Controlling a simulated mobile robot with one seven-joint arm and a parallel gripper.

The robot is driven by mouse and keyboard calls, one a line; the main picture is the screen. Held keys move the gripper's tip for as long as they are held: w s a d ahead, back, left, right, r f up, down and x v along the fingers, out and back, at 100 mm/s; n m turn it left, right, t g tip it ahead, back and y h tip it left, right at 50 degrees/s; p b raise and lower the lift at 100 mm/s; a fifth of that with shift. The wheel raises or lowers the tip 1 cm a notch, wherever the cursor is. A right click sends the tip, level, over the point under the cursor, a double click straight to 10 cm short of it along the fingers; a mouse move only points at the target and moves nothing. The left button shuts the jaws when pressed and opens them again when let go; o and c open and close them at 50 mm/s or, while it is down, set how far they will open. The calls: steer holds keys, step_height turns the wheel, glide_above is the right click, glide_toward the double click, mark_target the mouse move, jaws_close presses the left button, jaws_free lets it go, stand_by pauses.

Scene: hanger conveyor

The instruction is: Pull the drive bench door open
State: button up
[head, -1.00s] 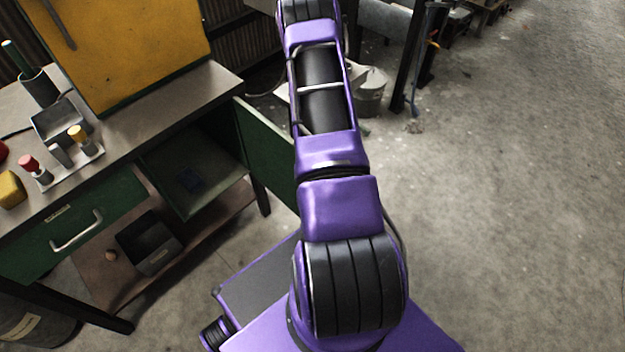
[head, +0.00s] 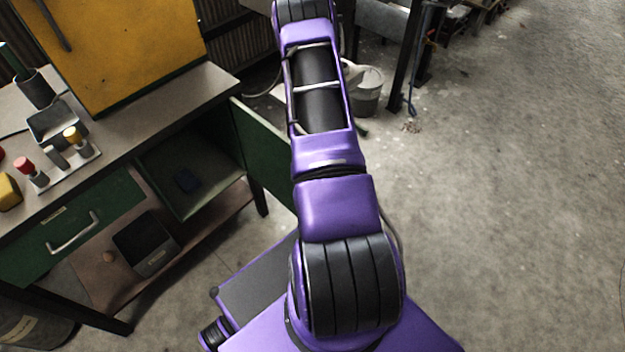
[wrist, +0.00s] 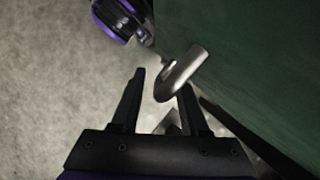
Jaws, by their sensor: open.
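The drive bench (head: 180,110) stands at the left in the head view. Its green door (head: 262,150) is swung out from the cabinet, and the open compartment (head: 188,172) shows inside. My arm covers part of the door's free side. In the wrist view the green door (wrist: 265,50) fills the upper right, with its curved metal handle (wrist: 184,70) standing out from it. My gripper (wrist: 161,79) is open. The handle's rounded end reaches between the fingertips, close to the right finger; I cannot tell whether they touch. The head view does not show my gripper.
A drawer with a metal handle (head: 74,234) is at the bench's left. A black bin (head: 146,244) sits on the lower shelf. A grey bucket (head: 366,92) and a dark post (head: 402,60) stand beyond my arm. The concrete floor (head: 520,200) at right is clear.

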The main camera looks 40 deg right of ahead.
steer(key=p+v, duration=0.1)
steer(key=v, duration=1.6)
steer(key=shift+r+p, duration=0.25)
steer(key=shift+p, duration=0.15)
steer(key=shift+s, duration=0.15)
